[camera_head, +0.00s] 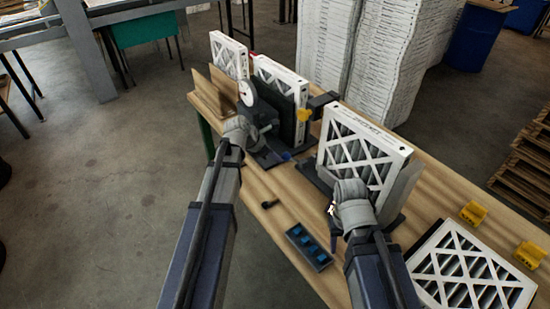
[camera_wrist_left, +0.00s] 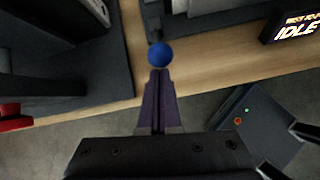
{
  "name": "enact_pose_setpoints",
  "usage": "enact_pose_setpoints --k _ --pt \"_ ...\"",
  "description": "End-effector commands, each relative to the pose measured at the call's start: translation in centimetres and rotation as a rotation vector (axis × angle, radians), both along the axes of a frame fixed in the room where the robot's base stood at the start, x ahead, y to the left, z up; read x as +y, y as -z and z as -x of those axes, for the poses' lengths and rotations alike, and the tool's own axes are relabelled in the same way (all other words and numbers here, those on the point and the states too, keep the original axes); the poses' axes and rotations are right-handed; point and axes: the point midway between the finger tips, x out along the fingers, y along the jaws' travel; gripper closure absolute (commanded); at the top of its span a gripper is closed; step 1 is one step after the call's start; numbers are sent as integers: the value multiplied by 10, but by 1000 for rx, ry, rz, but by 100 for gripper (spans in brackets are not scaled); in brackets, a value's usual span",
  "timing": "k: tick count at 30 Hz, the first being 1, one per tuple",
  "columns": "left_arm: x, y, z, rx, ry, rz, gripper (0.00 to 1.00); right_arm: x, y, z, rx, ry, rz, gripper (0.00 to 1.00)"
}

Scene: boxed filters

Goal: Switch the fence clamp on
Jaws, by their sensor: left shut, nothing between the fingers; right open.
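A blue ball knob (camera_wrist_left: 160,55) is just beyond the tips of my left gripper (camera_wrist_left: 158,76) in the left wrist view. I cannot tell whether they touch. A blue part (camera_head: 286,156) also shows low on the dark fixture (camera_head: 270,153) in the head view. I cannot tell for sure which part is the fence clamp's switch. My left gripper is shut and empty; in the head view its hand (camera_head: 240,132) is at the fixture's near side and its fingertips are unclear. My right gripper (camera_head: 347,195) is open, in front of a white framed filter (camera_head: 360,145).
A round dial (camera_head: 248,91) and a yellow knob (camera_head: 304,115) are near the fixture. A small display (camera_wrist_left: 298,27) reads IDLE. A tray with blue items (camera_head: 309,247), yellow holders (camera_head: 473,212) and a flat filter (camera_head: 470,270) are on the wooden bench (camera_head: 265,190).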

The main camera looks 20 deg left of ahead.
Motion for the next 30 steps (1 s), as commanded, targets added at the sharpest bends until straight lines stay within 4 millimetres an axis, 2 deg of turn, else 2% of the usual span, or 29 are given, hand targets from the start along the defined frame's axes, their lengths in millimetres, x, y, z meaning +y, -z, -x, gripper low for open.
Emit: enact_pose_setpoints --k 10,14,20,30 --pt "-5 -11 -7 10 2 -7 100 0 -13 0 0 0 0 50" --pt "-10 -20 -15 52 9 -36 100 0 -28 0 0 -1 0 50" --pt "-20 -36 -30 215 10 -165 100 0 -64 0 0 0 0 50" --pt "-34 -45 -45 330 1 -258 100 0 -81 0 0 5 -1 50"
